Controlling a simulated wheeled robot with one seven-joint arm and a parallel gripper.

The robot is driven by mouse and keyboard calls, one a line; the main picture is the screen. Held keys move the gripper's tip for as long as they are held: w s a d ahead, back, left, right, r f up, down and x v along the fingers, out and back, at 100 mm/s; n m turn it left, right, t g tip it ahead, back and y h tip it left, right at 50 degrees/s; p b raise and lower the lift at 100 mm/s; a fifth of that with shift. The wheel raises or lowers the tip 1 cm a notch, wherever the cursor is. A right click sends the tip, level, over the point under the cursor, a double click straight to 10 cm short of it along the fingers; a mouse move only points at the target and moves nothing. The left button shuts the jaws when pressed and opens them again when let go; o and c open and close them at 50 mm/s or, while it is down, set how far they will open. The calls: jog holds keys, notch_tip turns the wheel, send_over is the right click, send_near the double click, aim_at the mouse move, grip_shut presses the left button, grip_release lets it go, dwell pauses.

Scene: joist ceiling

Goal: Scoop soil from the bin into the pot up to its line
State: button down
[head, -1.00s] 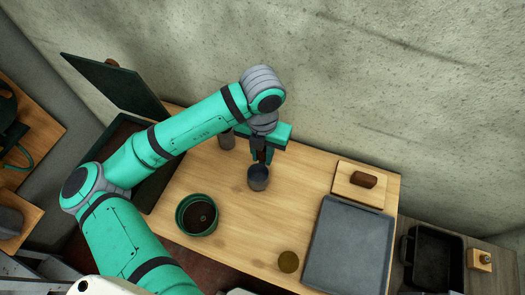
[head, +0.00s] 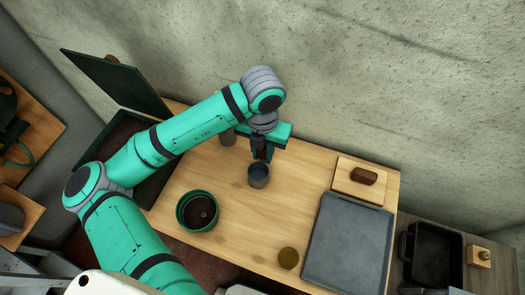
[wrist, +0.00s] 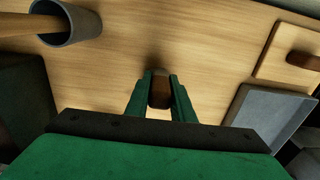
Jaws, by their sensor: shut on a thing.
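My gripper (head: 263,155) is shut on the brown handle (wrist: 160,90) of the scoop. The scoop's grey cup (head: 258,176) hangs just in front of the fingers, over the middle of the table; I cannot tell whether it holds soil. In the wrist view the cup is hidden behind my gripper. The green round pot (head: 182,215) stands to the left and in front of the scoop. Dark soil (head: 203,211) shows low inside it; its line is not clear. The dark bin (head: 163,192) is at the left, partly covered by my arm. Its contents are hidden or too dark to tell.
The bin's dark lid (head: 110,80) stands raised behind it. A grey holder (wrist: 85,22) with a wooden stick stands behind left of my gripper. A grey tray (head: 345,245), a board with a brown handle (head: 347,185) and an olive disc (head: 288,258) lie right. The table's middle is clear.

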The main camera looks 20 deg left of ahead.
jog(key=shift+f, duration=0.1)
jog(key=c, duration=1.5)
grip_release()
jog(key=shift+o, duration=0.2)
notch_tip(320, 180, up, 11)
jog(key=shift+f, duration=0.1)
